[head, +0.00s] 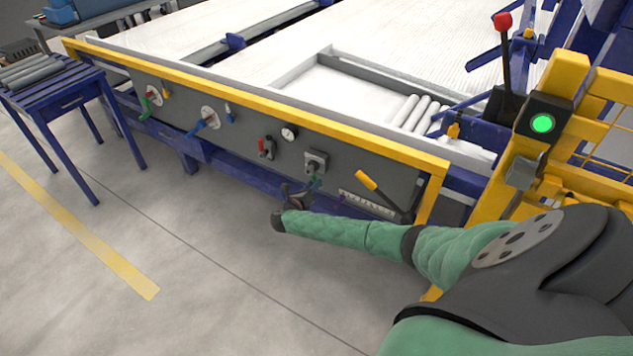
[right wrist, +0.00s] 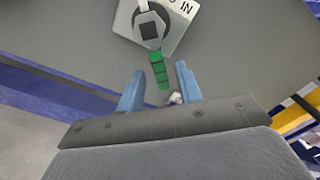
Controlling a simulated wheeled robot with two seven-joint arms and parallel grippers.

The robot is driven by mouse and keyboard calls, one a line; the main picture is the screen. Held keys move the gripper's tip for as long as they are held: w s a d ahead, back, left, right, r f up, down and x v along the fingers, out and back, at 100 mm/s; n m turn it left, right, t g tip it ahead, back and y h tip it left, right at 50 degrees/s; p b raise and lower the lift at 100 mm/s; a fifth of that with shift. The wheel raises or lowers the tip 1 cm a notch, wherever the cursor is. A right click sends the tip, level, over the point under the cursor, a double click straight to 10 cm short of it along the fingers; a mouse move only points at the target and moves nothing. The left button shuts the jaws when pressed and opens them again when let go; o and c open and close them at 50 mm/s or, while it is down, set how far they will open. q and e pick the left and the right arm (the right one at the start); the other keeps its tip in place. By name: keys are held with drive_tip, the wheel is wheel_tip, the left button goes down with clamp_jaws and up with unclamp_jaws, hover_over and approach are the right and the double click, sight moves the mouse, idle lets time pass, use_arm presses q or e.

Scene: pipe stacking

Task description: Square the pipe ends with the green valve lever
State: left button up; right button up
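A green valve lever (right wrist: 159,71) hangs down from a grey valve block (right wrist: 180,28) marked "IN" in the right wrist view. It also shows small in the head view (head: 317,182), below its block (head: 316,161) on the panel. My right gripper (right wrist: 159,86) is open, its two light blue fingers apart. The lever's lower end appears between the fingertips; I see no contact, and the depth is unclear. Several pale pipes (head: 415,113) lie at the table's right end. My left gripper is out of view.
The grey panel (head: 250,120) carries another green lever (head: 146,106), a blue lever (head: 203,127), a red lever (head: 265,147), a gauge (head: 289,132) and a yellow-handled lever (head: 366,181). A yellow frame with a green light (head: 542,123) stands right. The floor in front is clear.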

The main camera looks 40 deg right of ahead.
drive_tip(key=shift+x, duration=1.55)
clamp_jaws()
